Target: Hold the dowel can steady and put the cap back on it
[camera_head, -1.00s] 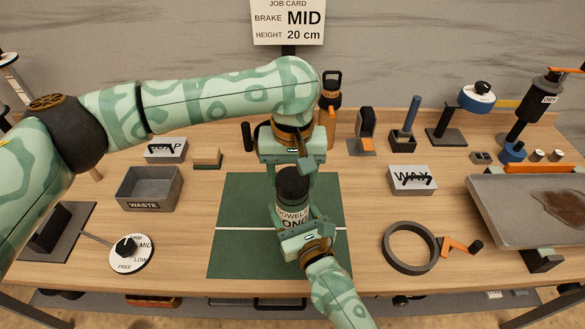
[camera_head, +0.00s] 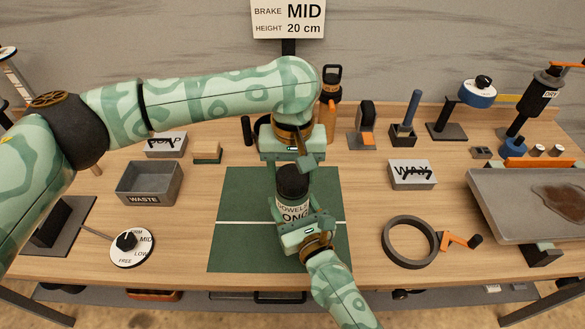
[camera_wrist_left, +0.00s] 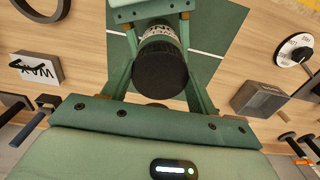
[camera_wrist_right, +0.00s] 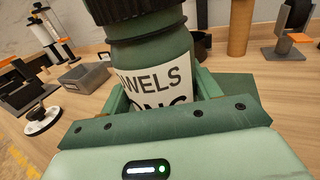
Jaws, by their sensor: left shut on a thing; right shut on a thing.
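The dowel can (camera_head: 291,210) stands upright on the green mat (camera_head: 240,250), its white label facing front. Its black cap (camera_head: 292,184) sits at the can's top; I cannot tell whether it is fully seated. My left gripper (camera_head: 296,170) reaches down from above, shut on the cap, which shows between its fingers in the left wrist view (camera_wrist_left: 160,65). My right gripper (camera_head: 302,222) is shut around the can's lower body from the front.
The waste bin (camera_head: 148,184) and brake dial (camera_head: 132,248) are left of the mat. The wax box (camera_head: 412,174), a dark ring (camera_head: 410,243) and a grey tray (camera_head: 500,205) are to the right. The mat around the can is clear.

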